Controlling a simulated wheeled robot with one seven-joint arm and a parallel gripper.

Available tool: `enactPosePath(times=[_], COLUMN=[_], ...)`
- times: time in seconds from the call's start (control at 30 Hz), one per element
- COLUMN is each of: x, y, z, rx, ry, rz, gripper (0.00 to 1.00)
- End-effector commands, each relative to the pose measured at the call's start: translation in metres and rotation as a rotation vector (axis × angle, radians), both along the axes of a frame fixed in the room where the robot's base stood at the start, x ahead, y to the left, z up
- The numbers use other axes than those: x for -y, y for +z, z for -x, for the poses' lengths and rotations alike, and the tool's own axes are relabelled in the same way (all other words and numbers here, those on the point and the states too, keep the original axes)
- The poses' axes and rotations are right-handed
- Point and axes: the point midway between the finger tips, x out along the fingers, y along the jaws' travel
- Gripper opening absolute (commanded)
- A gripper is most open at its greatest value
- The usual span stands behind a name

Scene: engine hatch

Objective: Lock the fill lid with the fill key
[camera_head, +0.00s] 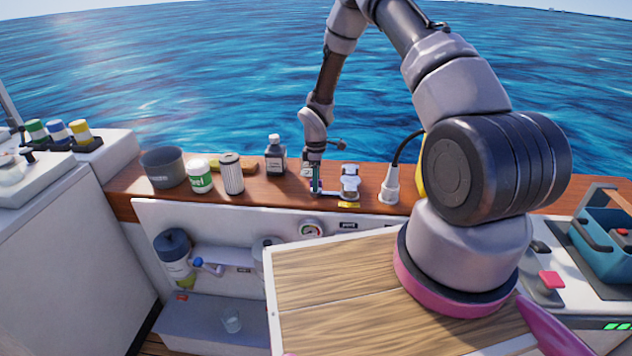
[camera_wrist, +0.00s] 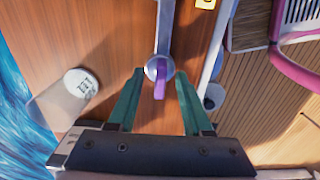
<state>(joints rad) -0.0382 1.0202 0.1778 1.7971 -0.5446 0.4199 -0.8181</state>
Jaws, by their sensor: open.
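My gripper (camera_head: 315,186) points down at the wooden counter, beside a small silvery fitting (camera_head: 350,182) that appears to be the fill lid. In the wrist view my green fingers (camera_wrist: 160,73) are open and apart. A small purple upright piece (camera_wrist: 159,86) on a round metal end (camera_wrist: 154,67) lies between the fingertips, with no clear contact. A grey bar (camera_wrist: 165,28) runs from this round end toward the top of the wrist view. I cannot tell surely whether this piece is the fill key. The lid's lock state does not show.
A dark bottle (camera_head: 275,157), a white can (camera_head: 232,176), a green-labelled tub (camera_head: 200,178) and a grey pot (camera_head: 162,167) stand left of my gripper. A white fitting with a black cable (camera_head: 390,186) stands to the right.

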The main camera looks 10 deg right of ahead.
Motion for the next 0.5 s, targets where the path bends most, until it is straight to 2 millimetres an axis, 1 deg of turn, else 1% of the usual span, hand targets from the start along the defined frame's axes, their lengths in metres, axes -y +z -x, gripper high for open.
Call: enactPosePath(times=[0.27,0.3,0.37,0.4,0.43,0.5], x=[0.0001,0.0001,0.0001,0.0002,0.0002,0.0002], y=[-0.0022,-0.0021,-0.0021,-0.0021,-0.002,-0.002], z=[0.0,0.0,0.0,0.0001,0.0001,0.0001], rx=[0.0,0.0,0.0,0.0,0.0,0.0], ry=[0.0,0.0,0.0,0.0,0.0,0.0], rz=[0.0,0.0,0.0,0.0,0.0,0.0], gripper=[0.5,0.42,0.19,0.04,0.0,0.0])
